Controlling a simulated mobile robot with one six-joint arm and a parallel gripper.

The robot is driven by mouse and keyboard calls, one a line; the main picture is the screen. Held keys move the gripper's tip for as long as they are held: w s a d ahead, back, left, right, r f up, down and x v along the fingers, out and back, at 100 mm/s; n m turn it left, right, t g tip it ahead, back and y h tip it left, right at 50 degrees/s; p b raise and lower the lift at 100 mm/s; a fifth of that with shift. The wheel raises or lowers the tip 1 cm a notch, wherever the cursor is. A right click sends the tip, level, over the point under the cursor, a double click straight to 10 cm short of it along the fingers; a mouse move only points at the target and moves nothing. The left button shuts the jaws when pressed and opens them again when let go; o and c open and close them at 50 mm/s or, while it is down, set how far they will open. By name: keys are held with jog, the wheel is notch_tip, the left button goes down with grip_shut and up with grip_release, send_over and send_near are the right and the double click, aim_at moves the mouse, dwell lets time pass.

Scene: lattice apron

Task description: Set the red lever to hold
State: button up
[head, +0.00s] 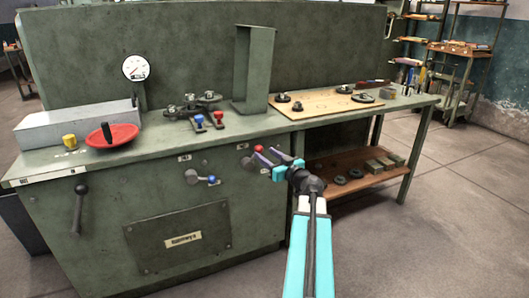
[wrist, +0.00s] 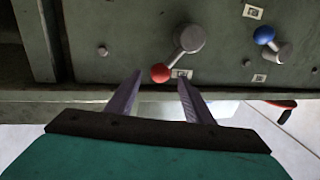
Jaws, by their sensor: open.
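The red lever has a grey hub and a red ball tip. In the wrist view the red lever's ball (wrist: 160,72) shows below and left of its hub (wrist: 190,38). In the head view the lever (head: 247,163) is on the bench's front panel, partly hidden by my gripper (head: 262,155). My gripper is open. In the wrist view its purple fingertips (wrist: 160,77) appear on either side of the red ball; I cannot tell whether they touch it. A small label (wrist: 181,73) sits beside the ball; its text is too small to read.
A blue-tipped lever (head: 205,179) is left of the red lever in the head view. A black-handled lever (head: 79,208) hangs at the far left of the panel. A red dish (head: 118,138) and a gauge (head: 136,68) are on the bench. An open lower shelf (head: 330,196) lies to the right.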

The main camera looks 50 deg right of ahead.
aim_at(261, 151)
jog(key=shift+w+d, duration=0.2)
jog(key=shift+w, duration=0.65)
jog(key=shift+w+d, duration=0.15)
jog(key=shift+w, duration=0.7)
